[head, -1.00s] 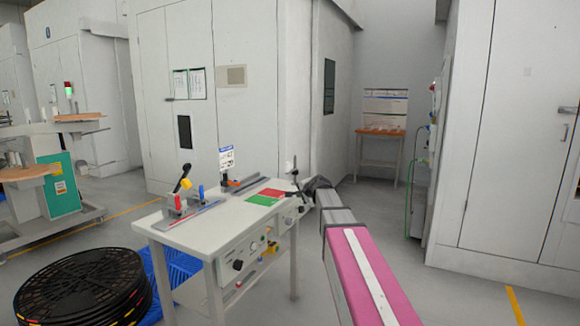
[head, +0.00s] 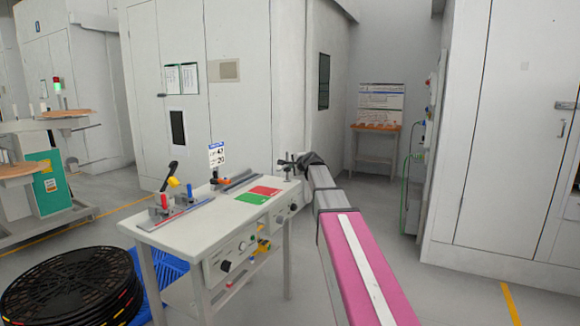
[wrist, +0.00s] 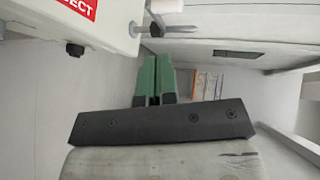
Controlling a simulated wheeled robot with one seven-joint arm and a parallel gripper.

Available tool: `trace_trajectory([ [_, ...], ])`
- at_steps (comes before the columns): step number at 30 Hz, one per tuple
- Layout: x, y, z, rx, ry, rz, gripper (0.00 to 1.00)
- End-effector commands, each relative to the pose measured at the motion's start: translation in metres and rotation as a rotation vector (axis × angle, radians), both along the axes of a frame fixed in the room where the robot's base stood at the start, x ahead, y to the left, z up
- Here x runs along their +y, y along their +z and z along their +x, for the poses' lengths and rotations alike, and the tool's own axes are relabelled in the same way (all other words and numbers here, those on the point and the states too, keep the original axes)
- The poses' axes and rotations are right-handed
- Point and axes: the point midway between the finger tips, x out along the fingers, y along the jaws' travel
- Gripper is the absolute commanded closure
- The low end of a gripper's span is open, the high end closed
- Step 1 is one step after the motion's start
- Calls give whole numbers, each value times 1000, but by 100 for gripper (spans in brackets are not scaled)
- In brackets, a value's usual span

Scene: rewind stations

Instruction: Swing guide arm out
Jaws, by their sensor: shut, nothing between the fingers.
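The rewind table (head: 165,229) stands left of my arm, its far right corner close to my gripper (head: 300,162). In the wrist view my gripper (wrist: 154,80) shows two green fingers pressed together, with nothing between them. A metal rod with a pale roller (wrist: 165,6) sticks out from the table's side at the top of the wrist view, beyond the fingertips. It looks like part of the guide arm, and a gap shows between it and the fingers. In the head view my gripper and a small dark post overlap at that corner, so contact cannot be told there.
Red and green pads (head: 262,194) lie on the table, with a black-handled lever (head: 169,175) at its left. Black reels (head: 68,285) are stacked at lower left beside a blue pallet (head: 158,270). A white cabinet (head: 505,150) stands at right. The floor between is clear.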

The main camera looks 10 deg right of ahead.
Motion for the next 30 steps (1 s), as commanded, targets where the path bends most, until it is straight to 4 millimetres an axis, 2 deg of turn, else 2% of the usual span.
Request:
trace_trajectory([
  [16,27,-28,87,1,1,-1,100],
  [21,35,-27,111,0,0,0,100],
  [25,38,-27,120,0,0,0,100],
  [30,39,-27,120,0,0,0,100],
])
